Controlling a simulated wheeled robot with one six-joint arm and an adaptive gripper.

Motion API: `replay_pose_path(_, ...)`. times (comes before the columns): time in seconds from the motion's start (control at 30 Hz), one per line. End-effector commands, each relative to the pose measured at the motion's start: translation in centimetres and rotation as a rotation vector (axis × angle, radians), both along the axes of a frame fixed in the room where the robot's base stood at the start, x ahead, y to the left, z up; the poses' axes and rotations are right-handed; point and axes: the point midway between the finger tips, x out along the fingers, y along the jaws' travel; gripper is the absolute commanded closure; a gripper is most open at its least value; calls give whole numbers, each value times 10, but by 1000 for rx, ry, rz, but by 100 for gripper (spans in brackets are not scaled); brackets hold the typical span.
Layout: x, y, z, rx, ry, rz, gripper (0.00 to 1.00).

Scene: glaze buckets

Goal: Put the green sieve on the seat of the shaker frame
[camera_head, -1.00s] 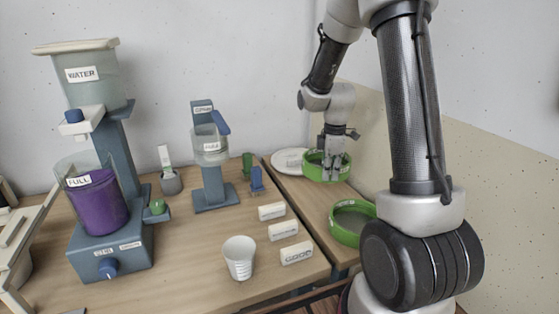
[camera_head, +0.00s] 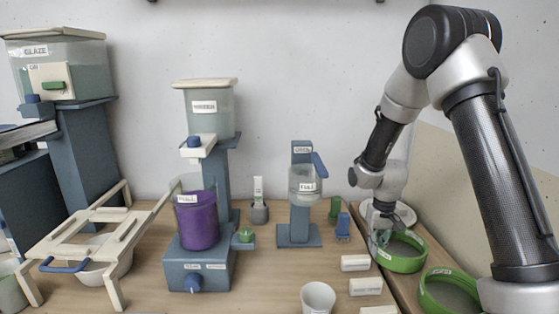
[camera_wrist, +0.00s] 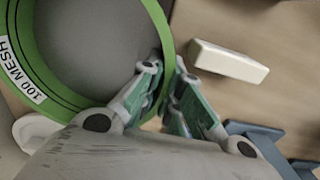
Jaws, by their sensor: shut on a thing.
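The green sieve (camera_head: 402,264) is a round green ring with a dark mesh, at the right of the head view. My gripper (camera_head: 378,240) is shut on the left side of its rim. In the wrist view the sieve (camera_wrist: 42,82) carries a "100 MESH" label, and my gripper (camera_wrist: 166,85) pinches its wall. I cannot tell whether it touches the surface below. The shaker frame (camera_head: 108,214) is a cream wooden rail frame with a blue handle, at the left. Its middle seat looks empty, with a white bowl (camera_head: 112,262) beneath.
A second green sieve (camera_head: 430,298) lies in front of the held one. A white plate (camera_head: 406,213) is behind. Between sieve and frame stand a blue stand with a clear cup (camera_head: 302,190), a purple container (camera_head: 197,222) on a blue base, a white cup (camera_head: 318,297) and label blocks (camera_head: 355,263).

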Motion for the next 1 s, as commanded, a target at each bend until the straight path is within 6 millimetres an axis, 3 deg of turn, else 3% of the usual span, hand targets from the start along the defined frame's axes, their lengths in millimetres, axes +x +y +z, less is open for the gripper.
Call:
replay_pose_path(0.17, 1, 2, 13, 0, -4, -20, 100)
replay_pose_path(0.47, 2, 2, 71, 1, -6, -18, 100)
replay_pose_path(0.8, 0, 1, 3, 0, 2, -18, 100)
replay_pose_path(1.0, 0, 0, -1, 0, -1, -9, 100)
